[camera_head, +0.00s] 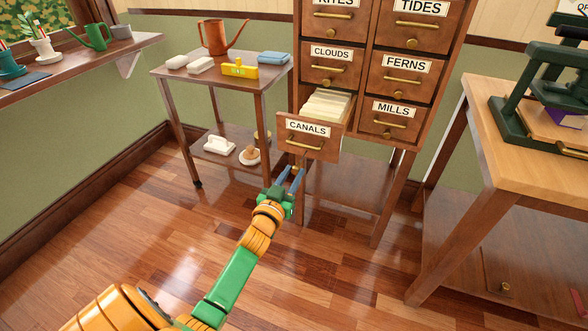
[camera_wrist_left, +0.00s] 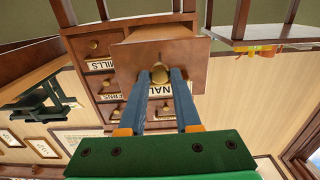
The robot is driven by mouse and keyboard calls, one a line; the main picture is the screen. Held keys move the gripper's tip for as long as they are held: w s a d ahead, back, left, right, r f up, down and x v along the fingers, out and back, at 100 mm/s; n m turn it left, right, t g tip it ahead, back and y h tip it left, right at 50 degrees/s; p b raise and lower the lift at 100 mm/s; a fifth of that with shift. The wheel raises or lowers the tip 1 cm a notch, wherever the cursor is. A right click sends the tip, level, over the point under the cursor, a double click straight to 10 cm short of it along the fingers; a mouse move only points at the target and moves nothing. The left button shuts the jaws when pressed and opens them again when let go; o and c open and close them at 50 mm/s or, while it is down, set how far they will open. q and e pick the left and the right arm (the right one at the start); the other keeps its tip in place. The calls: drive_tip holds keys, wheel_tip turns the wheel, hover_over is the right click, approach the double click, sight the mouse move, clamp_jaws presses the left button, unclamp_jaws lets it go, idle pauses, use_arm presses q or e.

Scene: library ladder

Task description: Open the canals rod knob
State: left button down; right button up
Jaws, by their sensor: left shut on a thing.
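The CANALS drawer (camera_head: 312,150) is a brown wooden drawer at the lower left of the cabinet. It stands pulled out, and pale cards (camera_head: 327,104) show inside it. It has a white label, a brass bar pull (camera_head: 304,146) and a brass rod knob (camera_wrist_left: 159,75) low on its front. My left gripper (camera_head: 295,172) reaches up to the drawer's lower front with blue fingers. In the left wrist view, which is upside down, the fingers (camera_wrist_left: 160,78) are shut on the knob. My right gripper is not in view.
Other closed drawers, such as CLOUDS (camera_head: 330,70) and MILLS (camera_head: 388,122), surround it. A side table (camera_head: 225,85) with an orange watering can (camera_head: 217,38) stands at left. A workbench (camera_head: 500,150) with a green press stands at right. The floor in front is clear.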

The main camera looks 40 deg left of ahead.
use_arm(q)
drive_tip(key=shift+w, duration=0.1)
drive_tip(key=c, duration=0.6)
unclamp_jaws()
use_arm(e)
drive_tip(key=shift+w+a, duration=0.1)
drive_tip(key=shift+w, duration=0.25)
use_arm(q)
drive_tip(key=p+v, duration=0.1)
drive_tip(key=v, duration=0.6)
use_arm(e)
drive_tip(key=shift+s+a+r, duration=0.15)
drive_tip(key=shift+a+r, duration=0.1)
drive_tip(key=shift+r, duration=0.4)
